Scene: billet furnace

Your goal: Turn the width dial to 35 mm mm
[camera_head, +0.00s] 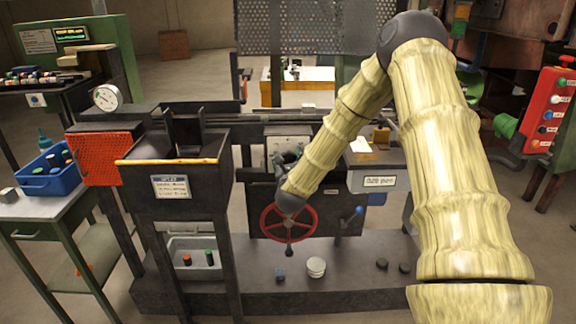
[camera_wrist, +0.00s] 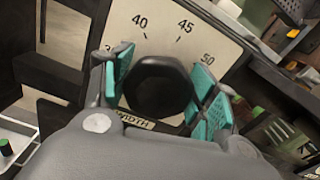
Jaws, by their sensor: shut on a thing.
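The width dial is a black, many-sided knob (camera_wrist: 158,86) in the middle of the wrist view. It stands on a cream scale plate (camera_wrist: 205,40) marked 40, 45 and 50, with "WIDTH" printed below. A mark at the left is mostly hidden by a finger. My gripper (camera_wrist: 158,92) is shut on the knob, with teal pads on both sides of it. I cannot make out a pointer on the knob. In the head view my gripper (camera_head: 283,164) is at the scale plate (camera_head: 290,143) and hides the knob.
A red button panel (camera_head: 555,112) is at the far right.

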